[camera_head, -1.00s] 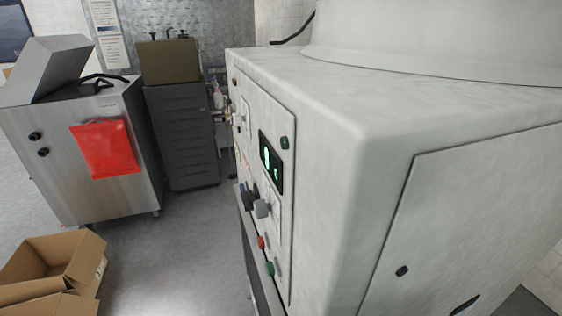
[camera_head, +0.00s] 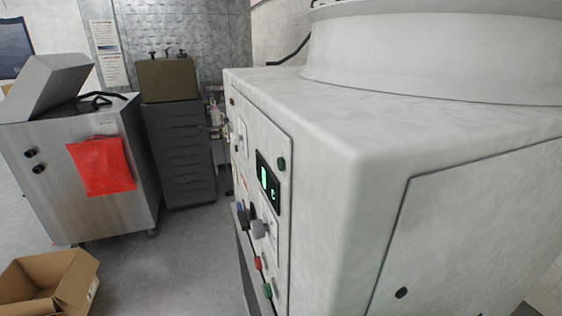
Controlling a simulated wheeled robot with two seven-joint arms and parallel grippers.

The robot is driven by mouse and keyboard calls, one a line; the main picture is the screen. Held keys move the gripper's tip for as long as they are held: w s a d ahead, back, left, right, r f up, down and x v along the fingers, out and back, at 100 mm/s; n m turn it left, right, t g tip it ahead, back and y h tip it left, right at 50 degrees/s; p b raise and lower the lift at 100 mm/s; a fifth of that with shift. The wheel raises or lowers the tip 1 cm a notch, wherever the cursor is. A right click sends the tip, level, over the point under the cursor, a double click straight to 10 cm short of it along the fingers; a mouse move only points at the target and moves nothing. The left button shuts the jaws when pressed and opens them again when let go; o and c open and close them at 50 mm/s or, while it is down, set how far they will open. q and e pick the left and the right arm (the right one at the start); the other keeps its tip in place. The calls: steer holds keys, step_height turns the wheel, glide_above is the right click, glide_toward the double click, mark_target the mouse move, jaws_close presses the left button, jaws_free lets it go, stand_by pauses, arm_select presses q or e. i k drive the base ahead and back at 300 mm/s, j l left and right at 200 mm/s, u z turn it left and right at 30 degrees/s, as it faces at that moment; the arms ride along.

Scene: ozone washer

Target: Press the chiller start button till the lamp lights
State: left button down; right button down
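The chiller, a large white cabinet (camera_head: 320,140), fills the right half of the head view. Its control panel (camera_head: 283,215) faces left and is seen at a steep angle. On the panel are a dark display (camera_head: 268,182) with lit green characters, a grey knob (camera_head: 259,229), a dark blue knob (camera_head: 243,216), a red button (camera_head: 258,263) and a green button (camera_head: 267,290) low down. A small dark green round part (camera_head: 282,164) sits above the display; I cannot tell whether it is a lamp or lit. Neither of my grippers is in view.
A steel cabinet (camera_head: 75,190) with a red cloth (camera_head: 102,165) stands at left. A dark drawer unit (camera_head: 180,150) stands behind it. An open cardboard box (camera_head: 75,287) is on the floor at lower left. Grey floor (camera_head: 185,265) between box and chiller is clear.

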mark_target(267, 288)
steer(key=k+j, duration=0.1)
steer(key=j, duration=0.3)
steer(key=k+j, duration=0.1)
steer(key=j, duration=0.35)
steer(key=k+j, duration=0.1)
steer(key=j, duration=0.3)
steer(key=k+j, duration=0.1)
steer(key=j, duration=0.3)
steer(key=k+j, duration=0.1)
steer(key=j, duration=0.35)
steer(key=k+j, duration=0.1)
steer(key=j, duration=0.3)
steer(key=k+j, duration=0.1)
steer(key=j, duration=0.3)
steer(key=j+z, duration=0.05)
